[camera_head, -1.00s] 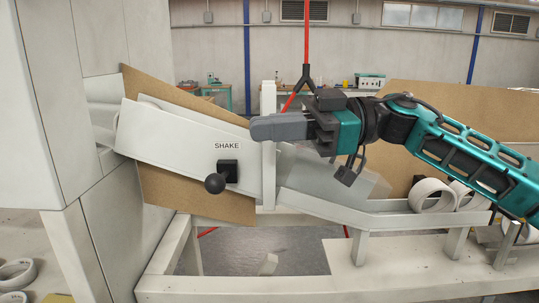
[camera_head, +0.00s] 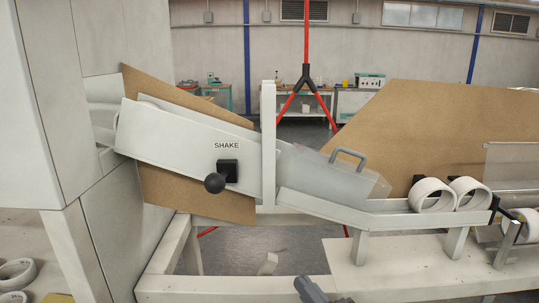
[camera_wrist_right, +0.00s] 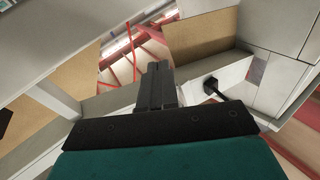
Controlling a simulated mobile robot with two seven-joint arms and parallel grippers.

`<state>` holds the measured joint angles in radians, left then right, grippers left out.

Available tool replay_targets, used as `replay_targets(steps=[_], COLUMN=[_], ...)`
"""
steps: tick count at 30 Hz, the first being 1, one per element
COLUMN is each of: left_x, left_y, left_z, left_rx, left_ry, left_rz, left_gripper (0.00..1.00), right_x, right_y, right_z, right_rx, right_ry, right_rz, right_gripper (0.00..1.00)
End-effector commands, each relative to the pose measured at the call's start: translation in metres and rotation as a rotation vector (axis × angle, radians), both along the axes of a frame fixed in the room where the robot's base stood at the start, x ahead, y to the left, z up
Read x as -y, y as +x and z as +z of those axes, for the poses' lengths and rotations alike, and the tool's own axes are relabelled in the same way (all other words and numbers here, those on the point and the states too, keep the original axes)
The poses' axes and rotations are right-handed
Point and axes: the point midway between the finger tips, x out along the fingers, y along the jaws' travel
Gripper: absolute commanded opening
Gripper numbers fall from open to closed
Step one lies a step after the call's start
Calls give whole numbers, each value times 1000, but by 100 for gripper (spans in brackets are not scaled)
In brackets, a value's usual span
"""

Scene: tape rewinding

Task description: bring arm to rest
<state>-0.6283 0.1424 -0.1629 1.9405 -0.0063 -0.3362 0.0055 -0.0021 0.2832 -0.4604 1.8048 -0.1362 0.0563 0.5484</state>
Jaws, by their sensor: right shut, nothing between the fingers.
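My right gripper (camera_head: 305,284) shows only as grey fingertips at the bottom edge of the head view, low in front of the white machine frame. In the right wrist view its dark fingers (camera_wrist_right: 157,85) are together with nothing between them. The rest of the right arm is out of the head view. My left gripper is in neither view.
A white chute (camera_head: 180,150) marked SHAKE has a black knob lever (camera_head: 215,183). A translucent gate with a grey handle (camera_head: 348,157) lies lower on it. White tape rolls (camera_head: 430,196) sit on the rail at right. The lower frame (camera_head: 400,268) is close to the gripper.

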Motion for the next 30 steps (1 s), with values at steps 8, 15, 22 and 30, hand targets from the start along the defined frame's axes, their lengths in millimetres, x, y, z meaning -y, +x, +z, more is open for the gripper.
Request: replay_targets(steps=[8, 15, 22, 30], left_x=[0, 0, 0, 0], left_y=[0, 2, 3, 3], left_z=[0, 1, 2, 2], left_rx=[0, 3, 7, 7], left_ry=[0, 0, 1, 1], left_rz=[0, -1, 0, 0], left_gripper=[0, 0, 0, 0], right_x=[67, 102, 107, 107], right_y=[-91, -163, -176, -175], right_z=[-139, -198, -206, -206], right_rx=[-394, -612, -647, -645], right_ry=[-246, -409, -440, -439], right_rz=[-222, -266, -267, -268], right_gripper=[0, 0, 0, 0])
